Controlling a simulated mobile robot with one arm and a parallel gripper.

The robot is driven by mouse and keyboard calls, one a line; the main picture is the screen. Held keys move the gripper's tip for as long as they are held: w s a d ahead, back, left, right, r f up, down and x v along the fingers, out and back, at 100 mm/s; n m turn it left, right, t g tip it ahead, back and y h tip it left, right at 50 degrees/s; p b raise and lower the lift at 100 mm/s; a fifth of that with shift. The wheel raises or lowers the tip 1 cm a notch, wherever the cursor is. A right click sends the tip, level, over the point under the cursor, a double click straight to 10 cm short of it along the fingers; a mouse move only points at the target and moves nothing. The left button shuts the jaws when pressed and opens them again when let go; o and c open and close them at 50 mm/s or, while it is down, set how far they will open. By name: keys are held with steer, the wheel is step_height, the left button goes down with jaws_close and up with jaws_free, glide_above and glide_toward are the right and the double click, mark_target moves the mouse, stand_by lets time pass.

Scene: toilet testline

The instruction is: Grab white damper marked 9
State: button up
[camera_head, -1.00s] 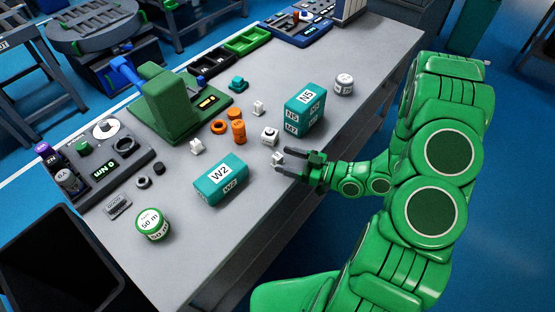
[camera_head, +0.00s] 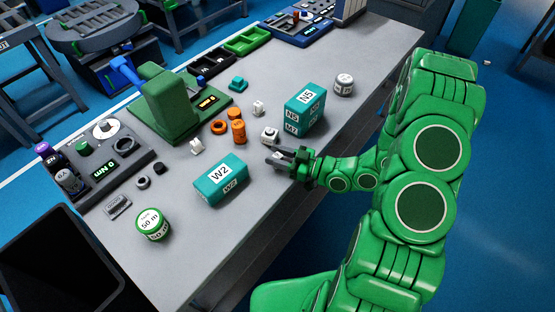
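Several small white pieces that look like dampers stand on the grey table; their marks are too small to read, so I cannot tell which bears a 9. One white damper (camera_head: 269,135) is just behind my gripper. Another white damper (camera_head: 258,108) is farther back, and a third white damper (camera_head: 197,146) is to the left. My gripper (camera_head: 279,157) is low over the table's front part, pointing left. It largely hides the spot where a small white piece stood; a pale bit shows at its fingers. I cannot tell whether the fingers are closed on it.
A teal W2 box (camera_head: 221,181) is left of my gripper, and a teal N5 box (camera_head: 304,110) is behind it to the right. Orange parts (camera_head: 238,131) stand behind. A green press (camera_head: 170,105) and a grey torque unit (camera_head: 108,160) are farther left.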

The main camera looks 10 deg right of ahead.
mark_target(277, 156)
steer(key=c, duration=0.5)
steer(key=shift+c, duration=0.2)
steer(key=shift+r, duration=5)
